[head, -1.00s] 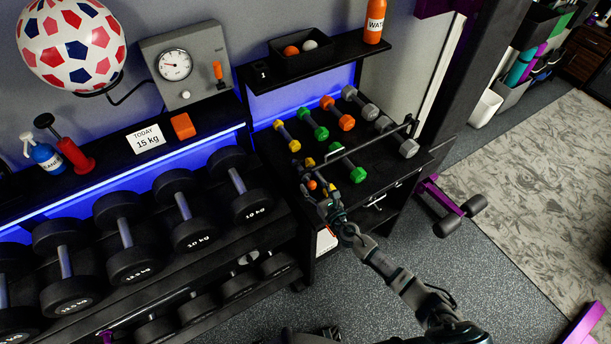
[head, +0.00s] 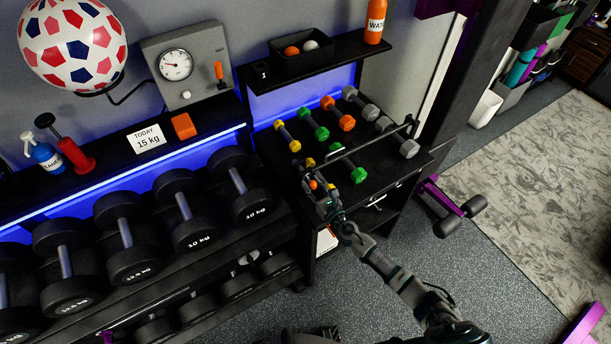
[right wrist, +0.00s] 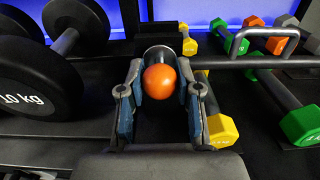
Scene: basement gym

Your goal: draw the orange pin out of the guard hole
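The orange pin shows as a round orange knob (right wrist: 159,81) in the right wrist view, with a dark shaft or socket behind it. In the head view the knob (head: 313,184) is a small orange spot at the near left corner of the small dumbbell shelf. My right gripper (right wrist: 160,108) has one finger on each side of the knob, with narrow gaps visible, so it looks open around it. It also shows in the head view (head: 314,190). The guard is a dark bar with a raised handle (right wrist: 268,40) across the shelf. The guard hole is hidden. My left gripper is out of view.
Small yellow, green (head: 358,174), orange and grey dumbbells lie around the guard. A rack of large black dumbbells (head: 125,248) stands close on the left. An overhead shelf (head: 345,55) holds a bottle and a ball tray.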

